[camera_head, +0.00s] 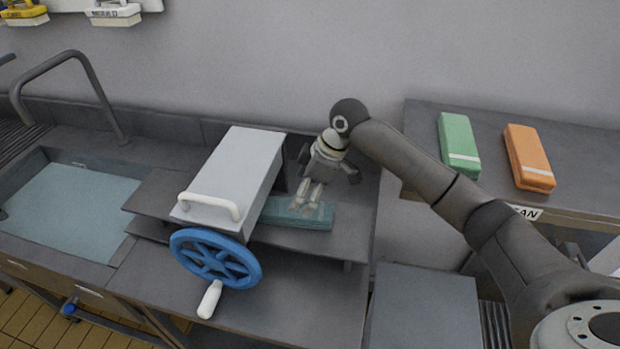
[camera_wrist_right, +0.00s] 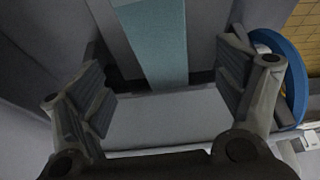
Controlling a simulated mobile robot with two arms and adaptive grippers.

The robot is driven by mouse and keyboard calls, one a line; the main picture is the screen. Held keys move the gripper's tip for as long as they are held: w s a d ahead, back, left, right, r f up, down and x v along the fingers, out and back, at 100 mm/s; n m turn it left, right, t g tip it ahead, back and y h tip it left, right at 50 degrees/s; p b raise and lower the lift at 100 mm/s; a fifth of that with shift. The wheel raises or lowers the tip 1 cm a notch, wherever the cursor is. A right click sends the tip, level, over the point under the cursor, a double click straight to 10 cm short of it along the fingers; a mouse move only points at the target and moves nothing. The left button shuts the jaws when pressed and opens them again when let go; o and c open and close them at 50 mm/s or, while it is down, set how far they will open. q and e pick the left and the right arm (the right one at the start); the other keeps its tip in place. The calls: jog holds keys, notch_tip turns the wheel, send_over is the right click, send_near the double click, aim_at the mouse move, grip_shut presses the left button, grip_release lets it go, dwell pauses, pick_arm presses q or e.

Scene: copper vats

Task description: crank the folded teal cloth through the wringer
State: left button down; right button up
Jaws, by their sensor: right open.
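The folded teal cloth (camera_head: 320,216) lies flat on the shelf at the wringer's right side. Its left end meets the wringer housing (camera_head: 236,165); whether it is between the rollers is hidden. The wringer has a pale grey cover with a white bar handle (camera_head: 207,206). Its blue crank wheel (camera_head: 214,257) with a white knob (camera_head: 210,299) faces the front. My right gripper (camera_head: 327,168) is open and empty above the cloth, beside the housing. In the right wrist view the cloth (camera_wrist_right: 160,40) shows beyond the spread fingers (camera_wrist_right: 165,95). My left gripper is not in view.
A sink of water (camera_head: 70,213) lies left of the wringer, with a bent tap (camera_head: 85,75). A green cloth (camera_head: 459,143) and an orange cloth (camera_head: 529,156) lie on the right shelf (camera_head: 425,118). A grey surface (camera_head: 420,305) stands below my right arm.

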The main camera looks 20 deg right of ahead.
jog(key=p+x, duration=0.1)
jog(key=x, duration=0.4)
jog(key=shift+a+f, duration=0.1)
jog(key=shift+f, duration=0.1)
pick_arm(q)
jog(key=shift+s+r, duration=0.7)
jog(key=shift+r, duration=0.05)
pick_arm(e)
jog(key=shift+w+a+f, duration=0.15)
jog(key=shift+a+f, duration=0.05)
jog(key=shift+f, duration=0.4)
jog(key=shift+c, duration=0.4)
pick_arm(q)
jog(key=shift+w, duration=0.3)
pick_arm(e)
jog(key=c, duration=1.2)
